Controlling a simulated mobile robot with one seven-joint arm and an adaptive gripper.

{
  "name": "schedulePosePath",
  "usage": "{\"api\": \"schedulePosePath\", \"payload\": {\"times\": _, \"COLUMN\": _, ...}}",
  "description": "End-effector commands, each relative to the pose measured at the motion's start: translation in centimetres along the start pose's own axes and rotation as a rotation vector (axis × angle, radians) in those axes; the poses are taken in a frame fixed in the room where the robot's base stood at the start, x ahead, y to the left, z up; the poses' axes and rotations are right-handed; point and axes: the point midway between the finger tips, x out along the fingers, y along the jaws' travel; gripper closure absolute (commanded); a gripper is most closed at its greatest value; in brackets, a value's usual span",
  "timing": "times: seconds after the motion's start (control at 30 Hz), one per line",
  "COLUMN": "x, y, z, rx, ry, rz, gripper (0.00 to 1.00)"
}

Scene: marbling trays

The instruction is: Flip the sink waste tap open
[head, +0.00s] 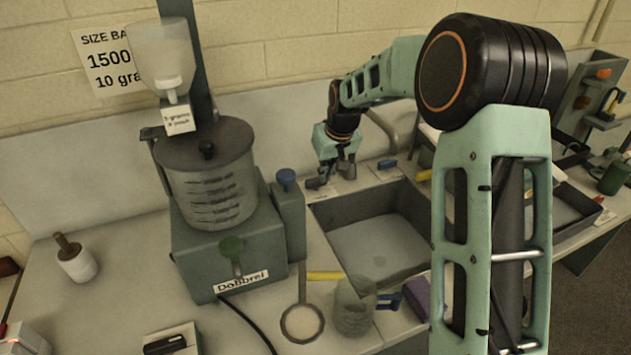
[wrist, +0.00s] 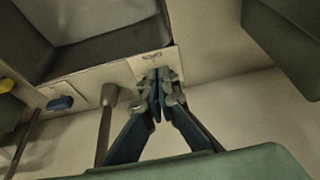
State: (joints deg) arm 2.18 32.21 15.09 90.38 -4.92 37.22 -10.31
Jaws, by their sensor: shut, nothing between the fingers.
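The sink (head: 330,215) is a grey basin right of the mixing machine; part of it shows in the wrist view (wrist: 45,65). My gripper (head: 322,182) is over the counter at the sink's back left corner. In the wrist view my gripper (wrist: 158,88) has its fingertips together, over or beside a small pale label (wrist: 152,60) with a dark symbol. A blue tap lever (head: 387,163) is on the ledge behind the sink; it also shows in the wrist view (wrist: 60,102). A yellow lever (head: 424,175) is farther right. I cannot tell which tap is the waste tap; my fingers may hide one.
A grey mixing machine (head: 220,255) with a lidded drum stands just left of the sink. A curved grey spout (head: 388,118) rises behind the sink, right of my gripper. A ring-shaped strainer (head: 302,323) and a grey jug (head: 352,308) are on the front counter.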

Motion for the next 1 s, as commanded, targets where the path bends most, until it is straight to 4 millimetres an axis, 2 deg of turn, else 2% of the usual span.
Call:
{"api": "schedulePosePath", "payload": {"times": 0.23, "x": 0.1, "y": 0.0, "z": 0.0, "rx": 0.001, "ry": 0.001, "rz": 0.000, "gripper": 1.00}}
{"api": "schedulePosePath", "payload": {"times": 0.37, "x": 1.1, "y": 0.0, "z": 0.0, "rx": 0.001, "ry": 0.000, "rz": 0.000, "gripper": 1.00}}
{"api": "schedulePosePath", "payload": {"times": 0.9, "x": 10.3, "y": -0.1, "z": -0.2, "rx": 0.002, "ry": 0.001, "rz": 0.000, "gripper": 1.00}}
{"api": "schedulePosePath", "payload": {"times": 1.0, "x": 10.5, "y": 0.0, "z": -1.6, "rx": 0.002, "ry": 0.003, "rz": 0.000, "gripper": 1.00}}
